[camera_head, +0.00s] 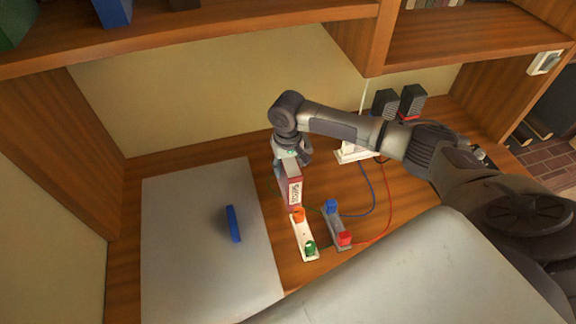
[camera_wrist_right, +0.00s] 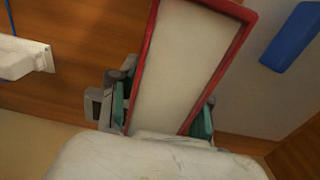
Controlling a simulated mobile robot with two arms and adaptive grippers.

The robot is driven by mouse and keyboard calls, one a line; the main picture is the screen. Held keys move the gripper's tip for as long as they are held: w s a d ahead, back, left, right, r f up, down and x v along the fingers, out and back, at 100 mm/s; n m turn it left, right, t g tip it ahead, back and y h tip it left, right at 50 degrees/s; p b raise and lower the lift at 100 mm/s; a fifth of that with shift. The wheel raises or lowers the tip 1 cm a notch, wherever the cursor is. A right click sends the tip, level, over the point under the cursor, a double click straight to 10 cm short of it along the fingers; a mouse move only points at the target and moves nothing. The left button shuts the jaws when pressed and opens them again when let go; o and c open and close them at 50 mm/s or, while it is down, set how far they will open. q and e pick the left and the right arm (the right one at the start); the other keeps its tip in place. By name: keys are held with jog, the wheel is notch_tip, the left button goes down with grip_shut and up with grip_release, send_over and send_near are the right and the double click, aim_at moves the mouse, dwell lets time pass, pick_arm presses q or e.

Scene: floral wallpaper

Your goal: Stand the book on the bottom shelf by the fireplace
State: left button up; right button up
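The red book (camera_head: 293,186) with pale pages stands roughly upright at the middle of the wooden desk, its lettered spine showing. Whether its lower end touches the desk cannot be told. My right gripper (camera_head: 290,153) reaches in from the right and is at the book's upper end. In the right wrist view the book (camera_wrist_right: 190,60) lies between the two teal finger pads of my right gripper (camera_wrist_right: 160,112), which appear pressed on its covers. My left gripper is not in view. At the far right, dark shelving with books (camera_head: 532,125) shows beside a brick floor (camera_head: 548,158).
A grey mat (camera_head: 190,220) with a blue bar (camera_head: 233,224) lies left of the book. A white strip with orange and green ends (camera_head: 304,238) and a grey strip with blue and red ends (camera_head: 337,228) lie close by, with wires. Black blocks (camera_head: 412,101) stand behind my arm. A shelf (camera_head: 200,35) overhangs.

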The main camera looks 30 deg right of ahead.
jog(key=shift+o, duration=1.1)
jog(key=shift+r, duration=0.15)
notch_tip(320, 180, up, 12)
jog(key=shift+r+b, duration=0.1)
jog(key=shift+b, duration=0.75)
